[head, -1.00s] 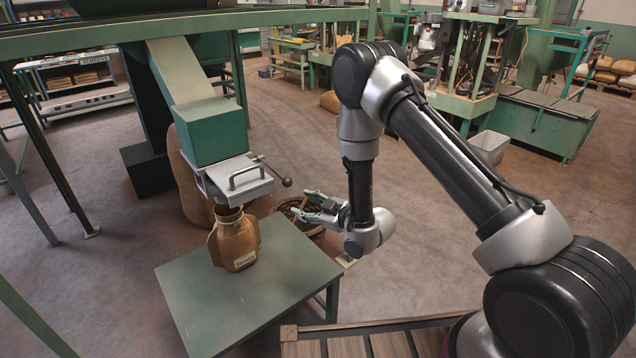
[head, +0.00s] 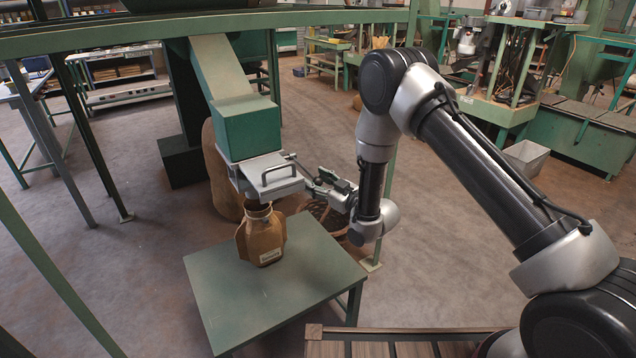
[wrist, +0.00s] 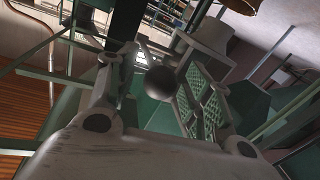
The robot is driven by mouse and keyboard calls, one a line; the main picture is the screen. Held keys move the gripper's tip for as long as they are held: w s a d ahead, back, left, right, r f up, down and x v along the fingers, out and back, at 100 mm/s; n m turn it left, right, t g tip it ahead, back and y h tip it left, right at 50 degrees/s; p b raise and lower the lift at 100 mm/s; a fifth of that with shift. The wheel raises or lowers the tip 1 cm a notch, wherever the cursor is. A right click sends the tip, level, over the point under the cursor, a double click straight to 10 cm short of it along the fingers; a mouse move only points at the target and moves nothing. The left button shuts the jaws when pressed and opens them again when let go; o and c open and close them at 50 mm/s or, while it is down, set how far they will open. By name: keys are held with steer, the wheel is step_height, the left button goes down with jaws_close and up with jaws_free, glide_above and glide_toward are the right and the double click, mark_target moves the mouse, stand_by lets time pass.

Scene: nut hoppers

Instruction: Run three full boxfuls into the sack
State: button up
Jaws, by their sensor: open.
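The brown paper sack (head: 262,237) stands upright on the green table (head: 225,290), its mouth under the metal box (head: 270,178) at the foot of the green chute. The box has a bar handle (head: 278,171) on its front face and a lever on its right side. My gripper (head: 318,180) is open at the right of the box, over the lever's end. In the wrist view, the lever's dark ball knob (wrist: 162,82) shows between my spread fingers; contact cannot be told. The inside of the box and the fill in the sack are hidden.
The green chute (head: 246,125) rises above the box to an overhead green beam (head: 330,20). A larger brown sack (head: 222,165) and a wicker basket (head: 325,215) stand on the floor behind the table. The table is bare around the small sack.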

steer(key=shift+c, duration=0.2)
jaws_close()
